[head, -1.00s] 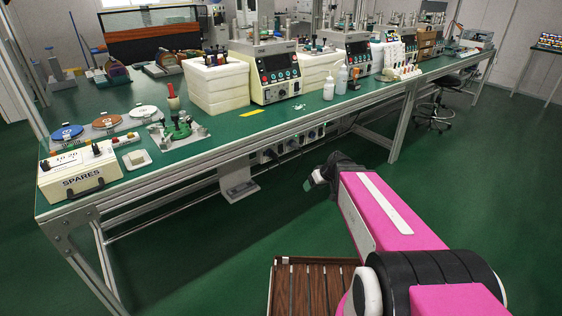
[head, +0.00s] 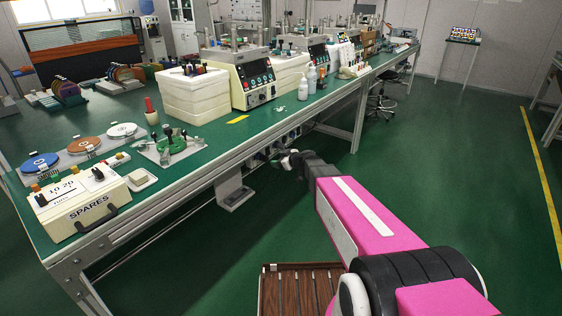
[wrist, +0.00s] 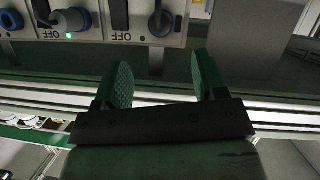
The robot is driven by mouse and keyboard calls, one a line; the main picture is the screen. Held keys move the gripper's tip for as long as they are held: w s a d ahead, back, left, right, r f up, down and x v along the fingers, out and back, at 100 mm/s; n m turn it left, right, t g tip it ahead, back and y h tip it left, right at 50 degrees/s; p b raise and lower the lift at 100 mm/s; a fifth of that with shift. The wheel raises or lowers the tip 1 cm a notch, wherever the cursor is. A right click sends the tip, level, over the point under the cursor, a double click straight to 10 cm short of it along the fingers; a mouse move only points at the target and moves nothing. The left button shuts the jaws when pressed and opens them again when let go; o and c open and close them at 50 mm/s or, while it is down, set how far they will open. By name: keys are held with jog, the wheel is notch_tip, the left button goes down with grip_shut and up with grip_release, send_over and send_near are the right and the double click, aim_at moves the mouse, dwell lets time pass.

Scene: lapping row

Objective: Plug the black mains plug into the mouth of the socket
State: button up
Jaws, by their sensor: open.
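My gripper (wrist: 161,70) is open in the wrist view, with its two green-padded fingers apart and nothing between them. In the head view my gripper (head: 284,160) is under the bench's front edge, by a row of outlets. In the wrist view this pale outlet strip (wrist: 105,38) lies beyond the fingertips, with upside-down OFF marks. A black rounded piece (wrist: 160,22), possibly the black mains plug, sits on the strip beyond the gap between the fingers. I cannot tell whether it is seated. A grey plug-like piece (wrist: 70,20) and a blue-ringed round fitting (wrist: 10,20) are farther left. I cannot make out which mouth is the task's socket.
The green-topped bench (head: 215,150) overhangs the strip and carries a SPARES case (head: 85,205), white foam boxes (head: 195,95) and machines (head: 253,78). A grey box (head: 236,198) hangs below it. A metal rail (wrist: 280,103) crosses behind my fingers.

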aim_at(267, 159)
jog(key=x, duration=0.9)
jog(key=shift+w+a, duration=0.15)
jog(key=c, duration=1)
jog(key=shift+s+d, duration=0.9)
jog(key=shift+d, duration=0.25)
jog(key=s+d, duration=0.2)
jog(key=d, duration=0.1)
jog(key=shift+s, duration=0.15)
dwell(0.4)
